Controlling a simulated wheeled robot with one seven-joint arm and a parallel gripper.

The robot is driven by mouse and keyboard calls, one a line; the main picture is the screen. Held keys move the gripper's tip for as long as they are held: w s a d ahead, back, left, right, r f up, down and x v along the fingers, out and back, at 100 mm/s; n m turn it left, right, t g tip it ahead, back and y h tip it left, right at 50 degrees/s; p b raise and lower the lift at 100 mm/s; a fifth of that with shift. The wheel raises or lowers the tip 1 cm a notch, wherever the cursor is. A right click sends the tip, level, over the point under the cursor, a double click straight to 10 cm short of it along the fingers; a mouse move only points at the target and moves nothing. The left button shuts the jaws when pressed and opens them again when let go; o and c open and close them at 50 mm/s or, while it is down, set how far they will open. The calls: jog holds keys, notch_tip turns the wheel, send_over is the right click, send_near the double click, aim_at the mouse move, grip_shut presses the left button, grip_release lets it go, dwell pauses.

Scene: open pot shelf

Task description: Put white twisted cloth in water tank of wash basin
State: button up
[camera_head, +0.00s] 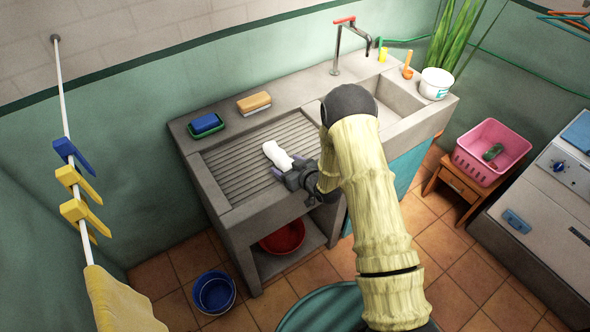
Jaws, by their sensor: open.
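The white twisted cloth (275,153) lies on the ribbed washboard (235,167) of the grey concrete wash basin. My gripper (287,171) is open at the cloth's near right end. Its fingers overlap that end in the picture; I cannot tell whether they touch it. The water tank (396,97) is the sunken compartment at the right of the basin, below the red-handled faucet (349,32). My arm hides part of the tank and the basin's front.
A blue soap in a green dish (206,125) and a brush (254,103) sit on the basin's back ledge. A white pot (435,83) stands at the right corner. A pink crate (491,152) and washing machine (540,190) stand right. A clothesline with pegs (75,185) hangs left.

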jog(key=shift+s+d+r, duration=0.15)
jog(key=shift+s+d, duration=0.05)
jog(key=b+v, duration=0.2)
jog(key=v, duration=0.9)
jog(key=shift+s+d, duration=0.2)
jog(key=shift+r, duration=0.1)
jog(key=s+d+r+m+g+h, duration=0.3)
jog(key=s+d+r+m+h, duration=0.1)
jog(key=d+r+h, duration=0.4)
jog(key=s+d+r+m+g, duration=0.1)
jog(key=s+r+g, duration=0.1)
jog(key=s, duration=0.5)
jog(key=s+d+r+m+g, duration=0.2)
jog(key=s+r+g, duration=0.1)
jog(key=s, duration=0.4)
jog(key=shift+r, duration=0.7)
